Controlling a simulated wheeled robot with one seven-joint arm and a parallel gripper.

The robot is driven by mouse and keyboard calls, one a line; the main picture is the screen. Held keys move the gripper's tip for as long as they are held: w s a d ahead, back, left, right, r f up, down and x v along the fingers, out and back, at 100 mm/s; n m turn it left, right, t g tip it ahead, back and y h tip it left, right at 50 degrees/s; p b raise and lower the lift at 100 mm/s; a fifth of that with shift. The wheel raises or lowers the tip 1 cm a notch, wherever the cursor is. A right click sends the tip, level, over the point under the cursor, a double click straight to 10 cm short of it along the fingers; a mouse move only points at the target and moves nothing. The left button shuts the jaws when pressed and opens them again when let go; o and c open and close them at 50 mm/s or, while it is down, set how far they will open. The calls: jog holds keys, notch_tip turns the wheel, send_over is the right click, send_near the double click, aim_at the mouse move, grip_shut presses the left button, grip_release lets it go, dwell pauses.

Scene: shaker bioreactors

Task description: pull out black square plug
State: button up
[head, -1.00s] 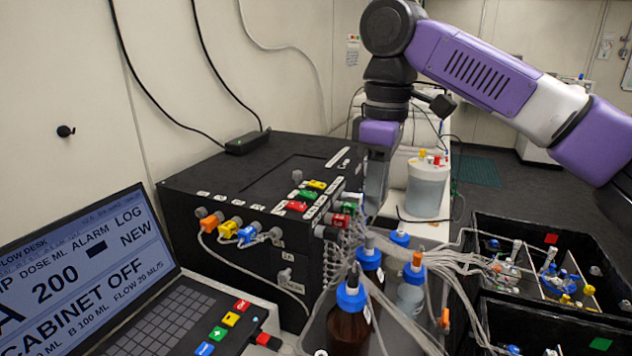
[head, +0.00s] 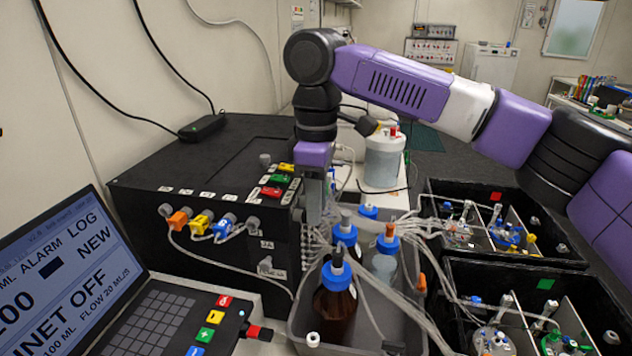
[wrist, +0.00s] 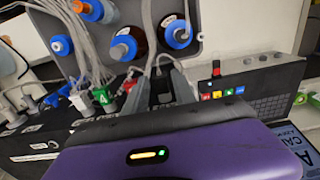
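The black box (head: 150,215) has coloured plugs along its front edge. My gripper (head: 313,215) points down at the box's right front corner, beside the tube bundle. In the head view it covers that corner, and I cannot make out the black square plug there. In the wrist view my gripper's two grey fingers (wrist: 161,88) stand apart. A dark block, likely the black square plug (wrist: 161,92), shows between them. I cannot see clear contact with either finger. Green (wrist: 101,97) and red (wrist: 130,84) plugs sit close by on the left.
A grey tray (head: 300,325) with blue-capped bottles stands just in front of my gripper. Loose clear tubes (head: 405,240) run rightward to black crates (head: 440,270). A clear jar (head: 383,165) stands behind.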

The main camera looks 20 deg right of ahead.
jog(key=shift+f, duration=0.5)
grip_shut()
jog(key=shift+s+d, duration=0.1)
jog(key=shift+d, duration=0.05)
jog(key=shift+s+d+p, duration=0.2)
jog(key=shift+d+p, duration=0.1)
jog(key=shift+s+d, duration=0.2)
jog(key=shift+d, duration=0.05)
jog(key=shift+s+d+p, duration=0.2)
jog(key=shift+d+p, duration=0.1)
jog(key=shift+p, duration=0.05)
jog(key=shift+s+d, duration=0.1)
jog(key=shift+d, duration=0.05)
dwell(0.3)
